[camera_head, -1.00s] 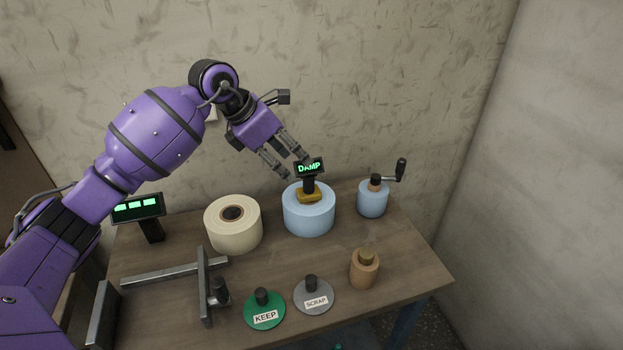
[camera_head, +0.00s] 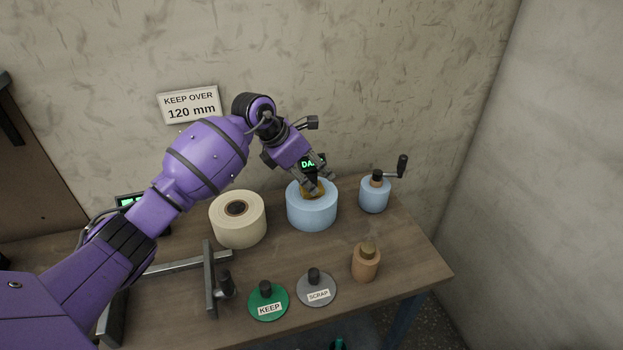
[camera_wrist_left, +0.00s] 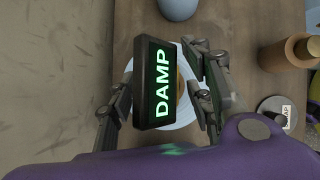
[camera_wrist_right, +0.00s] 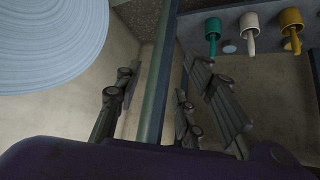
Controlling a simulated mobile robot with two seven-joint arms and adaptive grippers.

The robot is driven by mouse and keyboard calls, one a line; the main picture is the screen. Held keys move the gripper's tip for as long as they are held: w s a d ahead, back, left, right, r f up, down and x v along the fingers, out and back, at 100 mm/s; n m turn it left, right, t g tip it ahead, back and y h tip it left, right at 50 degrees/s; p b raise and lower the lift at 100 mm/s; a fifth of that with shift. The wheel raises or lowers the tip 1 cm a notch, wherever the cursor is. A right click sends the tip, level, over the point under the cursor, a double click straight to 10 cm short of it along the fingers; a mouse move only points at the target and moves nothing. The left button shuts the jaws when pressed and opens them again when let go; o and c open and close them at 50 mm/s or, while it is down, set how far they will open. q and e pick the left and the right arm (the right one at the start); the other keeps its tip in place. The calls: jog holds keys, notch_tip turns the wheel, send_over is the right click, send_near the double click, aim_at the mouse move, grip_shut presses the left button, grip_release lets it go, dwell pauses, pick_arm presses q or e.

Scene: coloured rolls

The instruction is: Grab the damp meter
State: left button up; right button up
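The damp meter (camera_head: 308,164) has a dark head with a green "DAMP" display and a yellow base. It stands upright on the light blue roll (camera_head: 311,215) at the back of the table. My left gripper (camera_head: 318,184) is at the meter and partly covers its display in the head view. In the left wrist view the meter's head (camera_wrist_left: 158,84) shows between the spread fingers, with a gap on the right side. Its stem is hidden there. My right gripper (camera_wrist_right: 158,85) is open; nothing is seen held. It is out of the head view.
A cream roll (camera_head: 238,221) stands left of the blue one. A small blue roll with a crank (camera_head: 374,196) is right. A brown roll (camera_head: 365,264), KEEP disc (camera_head: 268,301) and SCRAP disc (camera_head: 317,289) are in front. A metal post (camera_wrist_right: 158,60) crosses the right wrist view.

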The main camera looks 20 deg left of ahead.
pick_arm(q)
grip_shut()
jog(key=shift+r, duration=0.1)
